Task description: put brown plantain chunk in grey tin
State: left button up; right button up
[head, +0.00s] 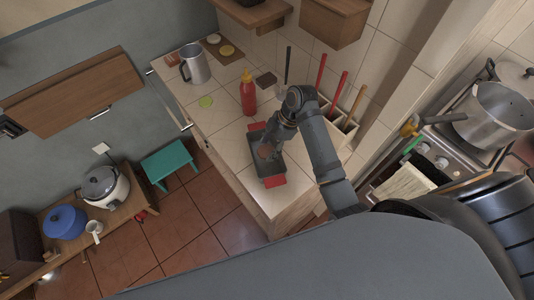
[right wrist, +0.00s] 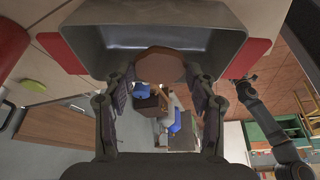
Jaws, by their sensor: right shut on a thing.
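The grey tin (head: 271,169) is a rectangular pan with red handles on the counter. In the right wrist view the tin (right wrist: 110,38) fills the top, with its red handles at both sides. My right gripper (head: 268,146) is at the tin in the head view. In the right wrist view my right gripper (right wrist: 160,82) is shut on the brown plantain chunk (right wrist: 160,66), which overlaps the tin's near edge. The chunk (head: 264,151) shows small over the tin in the head view. A dark arm at the right wrist view's right seems my left; its jaws are unclear.
A red bottle (head: 248,93), a metal mug (head: 195,64) and a green disc (head: 206,102) stand or lie behind the tin. A holder with red-handled utensils (head: 338,91) is to the right. The counter's front edge runs close by the tin.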

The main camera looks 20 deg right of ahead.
aim_at(270, 148)
jog(key=shift+w+f, duration=0.2)
jog(key=shift+f, duration=0.4)
jog(key=shift+w+f, duration=0.15)
jog(key=shift+f, duration=0.45)
jog(key=shift+w+f, duration=0.1)
jog(key=shift+f, duration=0.55)
notch_tip(270, 148, down, 2)
jog(key=shift+f+p, duration=0.15)
jog(key=shift+p, duration=0.3)
jog(key=shift+f, duration=0.25)
jog(key=o, duration=0.9)
pick_arm(q)
jog(key=shift+w+d+r, duration=0.1)
jog(key=shift+w+r, duration=0.2)
jog(key=shift+w, duration=0.2)
jog(key=shift+w+r, duration=0.3)
jog(key=shift+w, duration=0.2)
pick_arm(e)
jog(key=shift+o, duration=0.7)
pick_arm(q)
jog(key=shift+w, duration=0.1)
notch_tip(270, 148, down, 3)
jog(key=b, duration=0.2)
jog(key=shift+r+b, duration=0.2)
jog(key=shift+b, duration=0.15)
pick_arm(e)
jog(key=v, duration=1.2)
